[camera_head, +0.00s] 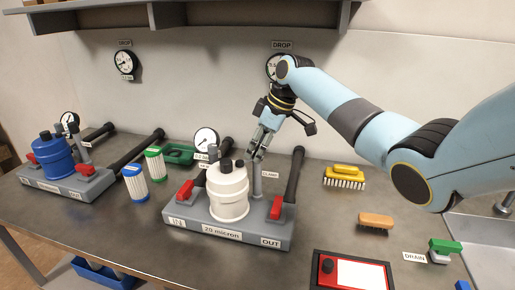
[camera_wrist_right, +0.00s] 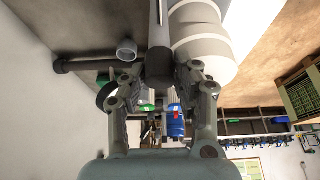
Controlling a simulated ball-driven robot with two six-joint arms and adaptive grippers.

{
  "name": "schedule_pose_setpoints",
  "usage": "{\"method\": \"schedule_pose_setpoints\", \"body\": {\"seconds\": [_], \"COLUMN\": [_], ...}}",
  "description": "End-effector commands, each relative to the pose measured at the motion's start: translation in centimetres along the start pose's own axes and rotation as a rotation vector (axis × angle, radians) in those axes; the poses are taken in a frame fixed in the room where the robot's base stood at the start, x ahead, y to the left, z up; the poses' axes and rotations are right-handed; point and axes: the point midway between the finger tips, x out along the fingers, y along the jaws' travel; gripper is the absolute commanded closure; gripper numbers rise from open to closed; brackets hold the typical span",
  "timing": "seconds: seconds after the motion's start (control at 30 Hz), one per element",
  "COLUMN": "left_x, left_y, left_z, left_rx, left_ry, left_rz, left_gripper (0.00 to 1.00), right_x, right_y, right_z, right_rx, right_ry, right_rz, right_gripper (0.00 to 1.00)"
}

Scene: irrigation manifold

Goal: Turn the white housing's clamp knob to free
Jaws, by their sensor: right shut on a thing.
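The white housing (camera_head: 228,192) stands upright on a grey base labelled "20 micron", with dark caps on its lid. It also shows in the wrist view (camera_wrist_right: 205,40). A grey clamp post (camera_head: 257,182) rises just right of the housing, beside a "CLAMP" label. My right gripper (camera_head: 257,154) reaches down to the top of this post. In the wrist view its fingers (camera_wrist_right: 162,74) are shut on the dark grey clamp knob (camera_wrist_right: 159,65). The fingers hide most of the knob in the head view, so its turn angle cannot be told. My left gripper is out of view.
Red valve handles (camera_head: 276,208) and dark pipes (camera_head: 293,173) flank the housing. A blue housing (camera_head: 53,158) stands at the left. Brushes (camera_head: 344,177) and a red-framed panel (camera_head: 352,273) occupy the right.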

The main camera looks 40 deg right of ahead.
Motion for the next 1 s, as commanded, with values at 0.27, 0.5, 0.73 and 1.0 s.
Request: {"method": "schedule_pose_setpoints", "body": {"seconds": [0.27,0.5,0.73,1.0], "left_x": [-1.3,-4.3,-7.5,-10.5], "left_y": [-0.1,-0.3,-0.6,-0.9], "left_z": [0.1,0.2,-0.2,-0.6], "left_rx": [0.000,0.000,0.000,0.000], "left_ry": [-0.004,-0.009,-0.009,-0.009], "left_rz": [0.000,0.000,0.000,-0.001], "left_gripper": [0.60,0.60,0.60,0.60], "right_x": [0.0,-0.2,-0.3,-0.1], "right_y": [-0.2,-0.3,-0.3,-0.4], "right_z": [0.1,-0.1,-0.1,-0.1], "right_rx": [0.059,0.208,0.408,0.644], "right_ry": [-0.003,-0.003,-0.004,-0.005], "right_rz": [0.018,0.079,0.162,0.259], "right_gripper": [1.00,1.00,1.00,1.00]}}
